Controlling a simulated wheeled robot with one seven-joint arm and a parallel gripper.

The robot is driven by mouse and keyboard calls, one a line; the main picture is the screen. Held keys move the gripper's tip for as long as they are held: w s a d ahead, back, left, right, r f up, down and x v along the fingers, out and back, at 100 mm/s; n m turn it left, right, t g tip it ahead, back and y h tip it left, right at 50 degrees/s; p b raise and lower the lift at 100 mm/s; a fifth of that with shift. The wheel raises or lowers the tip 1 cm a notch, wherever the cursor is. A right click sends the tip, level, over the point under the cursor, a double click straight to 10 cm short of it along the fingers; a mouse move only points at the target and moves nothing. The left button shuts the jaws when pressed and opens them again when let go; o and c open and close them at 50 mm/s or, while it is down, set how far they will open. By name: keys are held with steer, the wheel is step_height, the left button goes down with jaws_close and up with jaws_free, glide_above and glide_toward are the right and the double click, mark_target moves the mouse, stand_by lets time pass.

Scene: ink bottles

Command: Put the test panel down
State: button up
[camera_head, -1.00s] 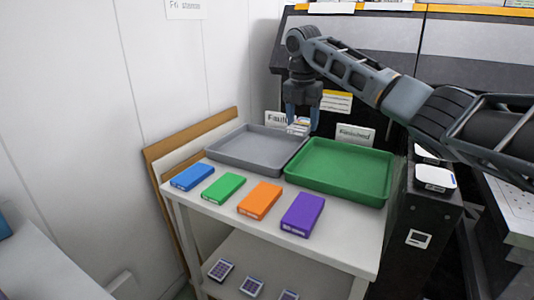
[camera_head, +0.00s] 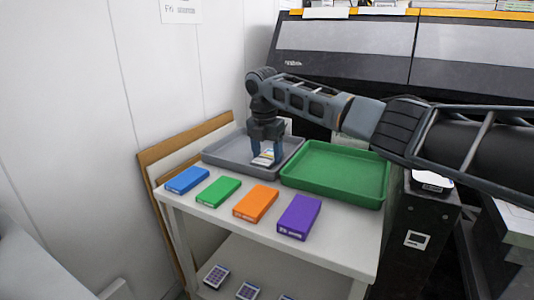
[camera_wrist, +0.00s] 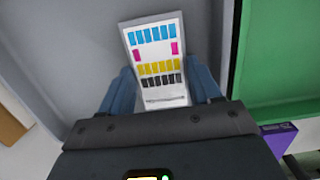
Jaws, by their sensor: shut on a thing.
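The test panel (camera_wrist: 157,62) is a white card with rows of cyan, magenta, yellow and black patches. My gripper (camera_wrist: 162,90) is shut on it, with blue-grey fingers on both sides. In the head view my gripper (camera_head: 266,152) points down over the grey tray (camera_head: 222,156), and the panel (camera_head: 264,158) shows at its fingertips, low inside the tray area. I cannot tell whether the panel touches the tray floor. The green tray (camera_head: 335,171) stands to the right and looks empty.
Blue (camera_head: 187,179), green (camera_head: 218,191), orange (camera_head: 256,203) and purple (camera_head: 299,217) boxes line the front of the white cart top (camera_head: 340,240). A wooden board (camera_head: 185,141) leans at the left by the wall. A dark machine (camera_head: 345,55) stands behind.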

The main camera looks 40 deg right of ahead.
mark_target(265, 159)
steer(key=o, duration=1.1)
steer(key=shift+o, duration=0.2)
step_height(265, 159, up, 12)
steer(key=a+p, duration=0.1)
steer(key=shift+s+a, duration=0.2)
steer(key=shift+s, duration=0.05)
